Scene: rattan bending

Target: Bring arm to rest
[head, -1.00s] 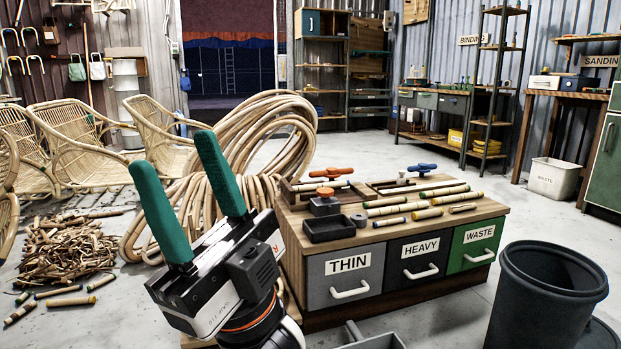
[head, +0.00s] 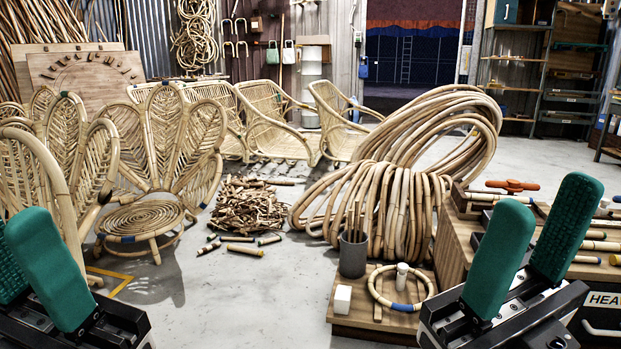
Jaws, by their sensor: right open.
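My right gripper (head: 538,195) is at the lower right, in front of the wooden bench. Its two green fingers point up and stand apart, with nothing between them. My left gripper (head: 18,218) is at the lower left, partly cut off by the frame edge. Its green fingers also point up and look apart, and no object shows between them. It is in front of the rattan chairs (head: 145,165). The forearms behind both grippers are out of view.
A wooden bench (head: 453,240) with rods and tools stands beside my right gripper. A low board (head: 395,320) holds a cup of sticks (head: 353,253) and a rattan ring (head: 376,286). Coiled rattan (head: 385,205) and offcuts (head: 248,205) lie beyond.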

